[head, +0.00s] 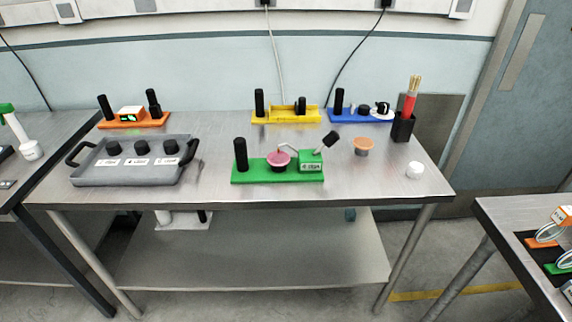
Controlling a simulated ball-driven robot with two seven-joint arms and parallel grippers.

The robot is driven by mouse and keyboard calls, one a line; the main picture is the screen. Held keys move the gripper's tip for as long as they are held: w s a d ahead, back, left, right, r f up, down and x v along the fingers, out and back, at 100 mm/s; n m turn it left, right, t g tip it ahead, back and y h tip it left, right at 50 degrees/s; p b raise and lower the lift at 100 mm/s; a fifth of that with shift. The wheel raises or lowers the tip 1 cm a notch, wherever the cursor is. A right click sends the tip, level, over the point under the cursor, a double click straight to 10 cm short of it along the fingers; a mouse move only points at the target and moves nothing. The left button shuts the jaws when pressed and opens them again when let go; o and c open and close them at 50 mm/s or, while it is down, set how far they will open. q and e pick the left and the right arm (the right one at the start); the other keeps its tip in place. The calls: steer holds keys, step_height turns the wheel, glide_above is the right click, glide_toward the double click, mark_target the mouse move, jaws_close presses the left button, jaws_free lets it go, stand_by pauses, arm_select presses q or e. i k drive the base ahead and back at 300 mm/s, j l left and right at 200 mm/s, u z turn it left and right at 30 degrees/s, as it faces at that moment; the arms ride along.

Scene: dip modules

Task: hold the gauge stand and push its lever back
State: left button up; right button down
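A green stand (236,176) sits near the front middle of the metal table. It has an upright black post handle (241,155) at its left, a pink round dish (278,159) in the middle and a green labelled block (311,166) at its right. A lever with a black grip (330,139) leans up and to the right above that block. A thin bent rod reaches from the block towards the dish. I take this as the gauge stand, though its label is too small to read. Neither of my grippers is in view.
Orange (122,123), yellow (288,119) and blue (350,114) stands line the back. A grey tray (120,178) with black knobs is left. An orange-topped piece (364,146), a white cup (414,170) and a black holder (402,128) are right. The front strip is clear.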

mark_target(330, 138)
steer(key=i, duration=0.7)
steer(key=i+j, duration=0.1)
steer(key=k+j, duration=0.2)
steer(key=i+l, duration=0.35)
steer(key=i, duration=0.05)
